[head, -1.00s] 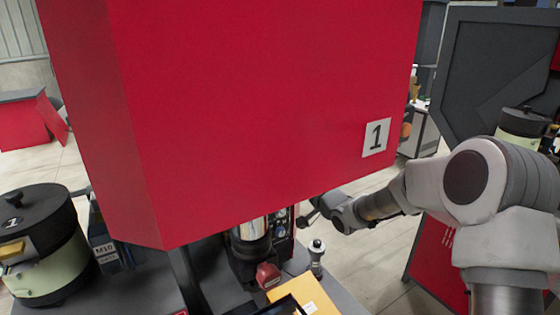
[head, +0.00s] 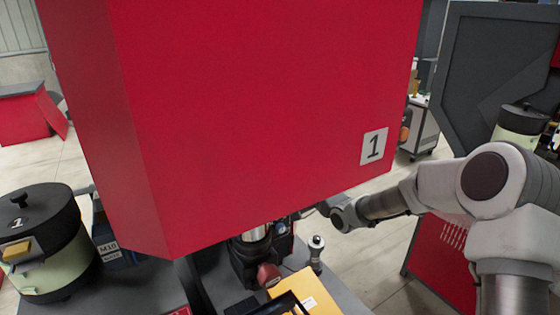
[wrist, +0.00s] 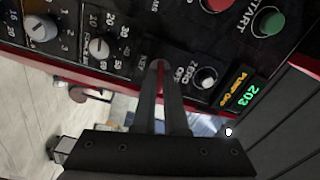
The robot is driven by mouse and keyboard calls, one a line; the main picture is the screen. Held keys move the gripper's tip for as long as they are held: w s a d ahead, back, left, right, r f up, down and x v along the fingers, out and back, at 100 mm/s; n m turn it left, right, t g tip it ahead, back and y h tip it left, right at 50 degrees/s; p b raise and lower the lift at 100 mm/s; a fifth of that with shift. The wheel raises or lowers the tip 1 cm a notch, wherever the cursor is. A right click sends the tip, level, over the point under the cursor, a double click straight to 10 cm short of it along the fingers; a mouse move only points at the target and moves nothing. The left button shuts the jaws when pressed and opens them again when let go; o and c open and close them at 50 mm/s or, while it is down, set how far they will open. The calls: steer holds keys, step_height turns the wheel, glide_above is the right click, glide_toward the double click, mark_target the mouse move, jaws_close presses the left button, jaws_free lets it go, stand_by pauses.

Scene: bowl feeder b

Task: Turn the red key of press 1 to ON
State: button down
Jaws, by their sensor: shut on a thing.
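Press 1 (head: 250,110) is a large red housing with a "1" label (head: 374,146); it fills the middle of the head view. In the wrist view its black control panel (wrist: 130,75) runs across the top. The red key (wrist: 161,75) shows as a thin red strip between the two dark fingers of my gripper (wrist: 160,68), which are shut on it at the panel. The fingers cover most of the key and part of its lettering, so its exact setting cannot be read. In the head view my gripper is hidden behind the press.
Close to the key are two grey knobs (wrist: 100,47), a small switch (wrist: 206,77), a lit display (wrist: 243,93) reading "203" and "PUMP OFF", and a green start button (wrist: 268,21). A lidded feeder (head: 45,245) stands at left.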

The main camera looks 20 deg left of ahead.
steer(key=m, duration=0.3)
steer(key=shift+m, duration=0.4)
steer(key=c, duration=0.9)
jaws_free()
steer(key=v, duration=0.7)
